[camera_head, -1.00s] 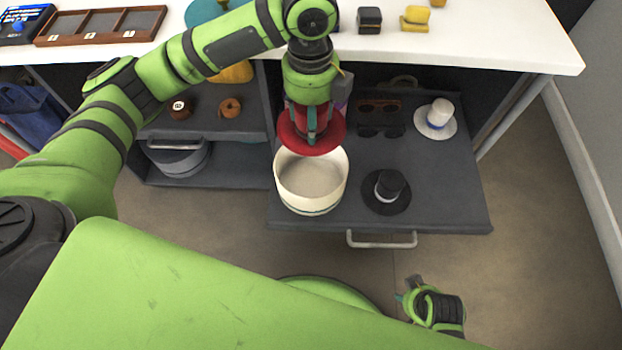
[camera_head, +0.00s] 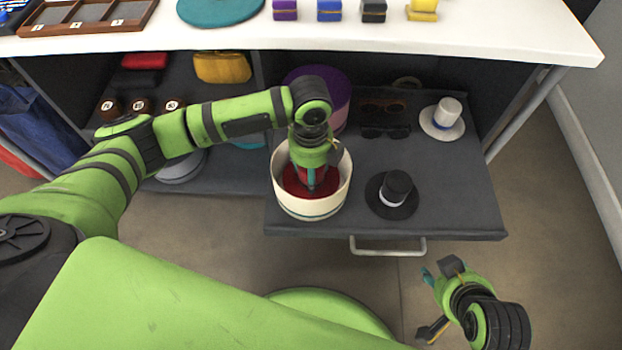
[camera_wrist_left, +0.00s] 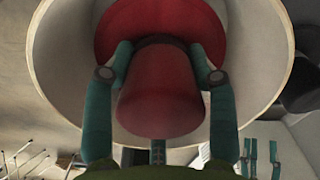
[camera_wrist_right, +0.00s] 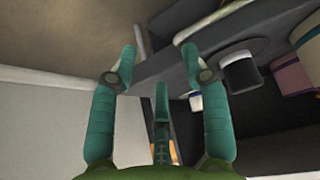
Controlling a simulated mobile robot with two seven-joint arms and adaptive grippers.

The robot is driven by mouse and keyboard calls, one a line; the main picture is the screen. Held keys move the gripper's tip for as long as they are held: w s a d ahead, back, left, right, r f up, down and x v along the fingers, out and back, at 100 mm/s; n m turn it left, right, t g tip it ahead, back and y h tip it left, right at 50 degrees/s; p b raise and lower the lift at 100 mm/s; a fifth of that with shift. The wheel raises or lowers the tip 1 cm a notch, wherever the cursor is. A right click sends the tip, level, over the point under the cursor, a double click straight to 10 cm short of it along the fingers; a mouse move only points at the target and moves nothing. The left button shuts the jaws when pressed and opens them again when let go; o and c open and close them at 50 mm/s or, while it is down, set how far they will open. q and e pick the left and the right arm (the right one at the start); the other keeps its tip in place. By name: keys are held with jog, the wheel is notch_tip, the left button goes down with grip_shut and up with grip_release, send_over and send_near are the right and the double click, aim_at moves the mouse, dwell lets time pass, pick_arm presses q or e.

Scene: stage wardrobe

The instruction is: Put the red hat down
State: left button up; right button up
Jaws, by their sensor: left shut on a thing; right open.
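The red hat (camera_head: 296,183) is inside the round cream box (camera_head: 282,202) on the pulled-out dark shelf. My left gripper (camera_head: 311,188) reaches down into the box and is shut on the hat's crown. In the left wrist view the red crown (camera_wrist_left: 160,95) is between the fingers and the brim lies within the cream wall (camera_wrist_left: 262,60). Whether the brim touches the box floor is hidden. My right gripper (camera_head: 432,300) is open and empty, low in front of the shelf at the right; its spread fingers show in the right wrist view (camera_wrist_right: 158,62).
On the pulled-out shelf (camera_head: 450,205) are a black hat (camera_head: 394,192), a white hat (camera_head: 443,119), glasses (camera_head: 385,131) and a purple round box (camera_head: 335,90). A drawer handle (camera_head: 388,248) sticks out in front. The white counter (camera_head: 400,38) overhangs the shelf's back.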

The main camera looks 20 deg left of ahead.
pick_arm(q)
notch_tip(320, 180, down, 4)
jog(key=shift+r+b, duration=0.25)
jog(key=shift+b, duration=0.35)
pick_arm(e)
jog(key=w+a+r+t+y, duration=0.1)
jog(key=w+a+r+t, duration=0.1)
jog(key=w+r+t, duration=0.2)
jog(key=shift+w+a+r+n, duration=0.3)
jog(key=shift+w+a+r, duration=0.1)
jog(key=shift+w, duration=0.7)
pick_arm(q)
jog(key=shift+f, duration=0.1)
pick_arm(e)
jog(key=shift+f, duration=0.1)
pick_arm(q)
jog(key=o, duration=1.1)
jog(key=shift+o, duration=0.2)
pick_arm(e)
jog(key=shift+s+d, duration=0.1)
jog(key=shift+f, duration=0.1)
